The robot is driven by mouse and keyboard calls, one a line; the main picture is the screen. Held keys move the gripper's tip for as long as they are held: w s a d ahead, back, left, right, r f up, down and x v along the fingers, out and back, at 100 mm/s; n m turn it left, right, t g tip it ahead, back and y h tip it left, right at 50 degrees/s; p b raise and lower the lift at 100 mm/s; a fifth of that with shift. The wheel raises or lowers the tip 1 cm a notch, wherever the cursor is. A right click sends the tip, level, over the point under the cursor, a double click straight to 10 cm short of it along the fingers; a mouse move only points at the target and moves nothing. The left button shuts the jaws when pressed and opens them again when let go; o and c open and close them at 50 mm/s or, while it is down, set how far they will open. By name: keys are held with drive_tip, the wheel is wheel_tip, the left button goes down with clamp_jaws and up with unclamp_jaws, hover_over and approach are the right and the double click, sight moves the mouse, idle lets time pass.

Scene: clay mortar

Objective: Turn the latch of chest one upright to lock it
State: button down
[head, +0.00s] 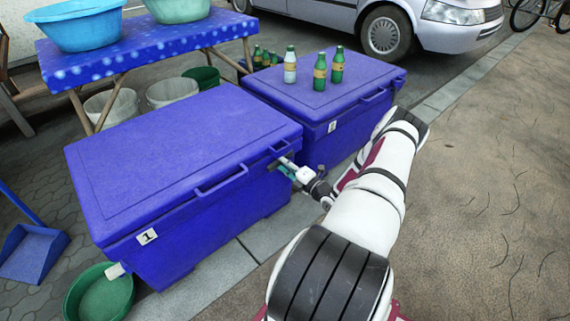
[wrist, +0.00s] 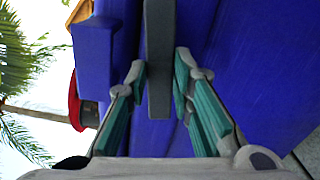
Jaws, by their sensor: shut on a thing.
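Chest one (head: 190,140) is a big blue chest with a closed lid and a white label (head: 147,236) reading 1. My gripper (head: 288,168) is at the right end of its front face. In the wrist view my gripper (wrist: 163,75) has its teal pads either side of a grey bar, the latch (wrist: 159,50), and is shut on it. The wrist picture is turned, with sky at the left. There the latch runs top to bottom, so it seems to lie level rather than upright. In the head view my gripper mostly hides the latch.
A second blue chest (head: 345,75) stands behind, with a few bottles (head: 320,72) on its lid. A green basin (head: 100,295) is below chest one's left end. A table (head: 150,45) with basins stands behind. The pavement (head: 490,200) at right is clear.

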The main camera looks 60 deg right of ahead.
drive_tip(key=shift+n+p, duration=2.05)
drive_tip(key=shift+n, duration=5.75)
drive_tip(key=c, duration=1.4)
unclamp_jaws()
drive_tip(key=v, duration=1.2)
